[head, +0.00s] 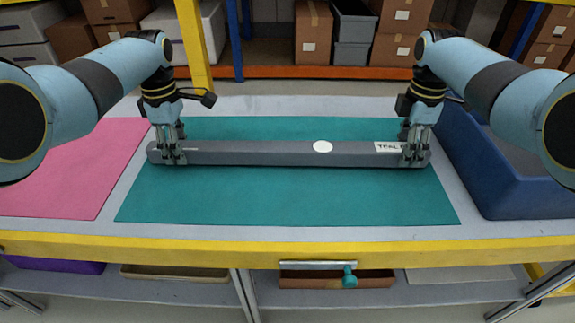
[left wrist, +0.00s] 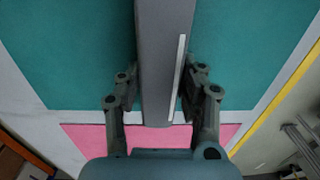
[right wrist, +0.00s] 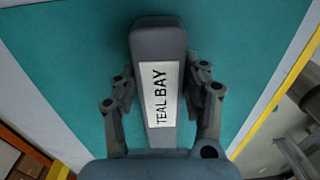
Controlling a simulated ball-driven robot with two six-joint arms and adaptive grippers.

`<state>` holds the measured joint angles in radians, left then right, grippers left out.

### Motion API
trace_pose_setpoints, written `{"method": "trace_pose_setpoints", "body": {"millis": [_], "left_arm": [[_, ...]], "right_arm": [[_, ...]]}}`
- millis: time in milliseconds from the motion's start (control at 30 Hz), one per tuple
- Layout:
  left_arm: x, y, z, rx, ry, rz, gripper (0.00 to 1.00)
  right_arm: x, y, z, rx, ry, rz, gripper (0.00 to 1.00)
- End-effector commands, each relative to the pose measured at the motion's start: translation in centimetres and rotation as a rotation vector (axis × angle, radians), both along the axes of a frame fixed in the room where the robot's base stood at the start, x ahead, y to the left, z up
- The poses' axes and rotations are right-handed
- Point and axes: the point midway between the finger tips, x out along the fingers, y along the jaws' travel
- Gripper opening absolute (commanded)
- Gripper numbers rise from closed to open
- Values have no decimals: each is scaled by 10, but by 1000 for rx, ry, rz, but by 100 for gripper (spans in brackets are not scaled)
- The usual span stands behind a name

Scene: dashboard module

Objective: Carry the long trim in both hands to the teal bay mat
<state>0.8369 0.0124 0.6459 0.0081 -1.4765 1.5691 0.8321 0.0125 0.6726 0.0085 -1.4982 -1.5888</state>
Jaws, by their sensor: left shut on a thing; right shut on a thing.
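The long grey trim (head: 260,152) lies lengthwise across the teal bay mat (head: 285,200) in the head view. It has a white oval and a label that reads "TEAL BAY" in the right wrist view (right wrist: 160,95). My left gripper (head: 172,158) is shut on the trim's left end, which also shows in the left wrist view (left wrist: 160,60). My right gripper (head: 412,160) is shut on its right end. The trim is level and over the mat; whether it touches the mat or hangs just above it, I cannot tell.
A pink mat (head: 75,170) lies to the left on the workbench. A dark blue bin (head: 500,165) stands on the right. A yellow rail (head: 200,245) runs along the bench's front edge. The front part of the teal mat is clear.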

Motion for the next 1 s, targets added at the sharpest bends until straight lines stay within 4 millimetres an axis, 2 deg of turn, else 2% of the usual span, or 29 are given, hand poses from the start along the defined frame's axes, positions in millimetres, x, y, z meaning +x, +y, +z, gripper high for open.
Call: {"method": "trace_pose_setpoints", "body": {"millis": [67,100,233,500,633,767,1000], "left_arm": [[0,1,-11,1,1,2,0],[0,1,-6,1,0,2,43],[0,0,-5,1,0,1,60],[0,0,-4,0,1,0,61],[1,0,4,0,-2,0,61],[2,0,25,0,-4,0,61],[4,0,81,0,-4,1,61]], "right_arm": [[-1,0,-11,-1,5,2,0],[-1,0,-7,-1,4,1,50],[-1,0,-5,0,3,1,67],[0,0,-5,0,2,0,68],[0,0,-5,0,2,0,68],[0,0,-5,0,2,0,68],[0,0,-5,0,2,0,68]]}}
